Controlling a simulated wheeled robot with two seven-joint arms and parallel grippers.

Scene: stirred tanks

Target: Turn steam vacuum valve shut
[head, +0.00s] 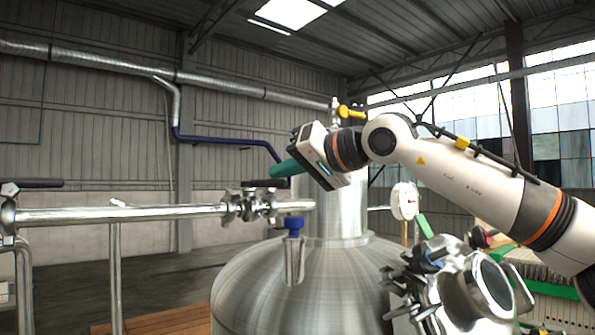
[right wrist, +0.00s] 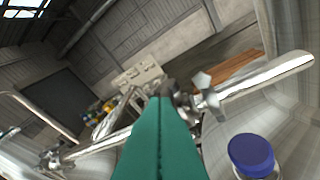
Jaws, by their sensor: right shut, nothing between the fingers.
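My right gripper (head: 280,169) reaches in from the right above the steel tank (head: 265,275), its green fingers shut and empty. In the right wrist view the closed green fingers (right wrist: 160,140) point toward a horizontal steel pipe with a clamp fitting (right wrist: 205,95). In the head view this pipe (head: 150,212) has clamped fittings (head: 250,205) just below the fingertips, with a dark lever (head: 265,183) on top. Another dark lever (head: 35,183) sits at the pipe's left end. I cannot tell which is the steam vacuum valve. My left gripper is not in view.
A blue-capped fitting (head: 293,224) stands on the tank below my gripper; its cap also shows in the right wrist view (right wrist: 252,154). A pressure gauge (head: 404,201), a yellow-handled fitting (head: 348,112) and a clamped port (head: 475,290) are nearby. Open floor lies behind the pipe.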

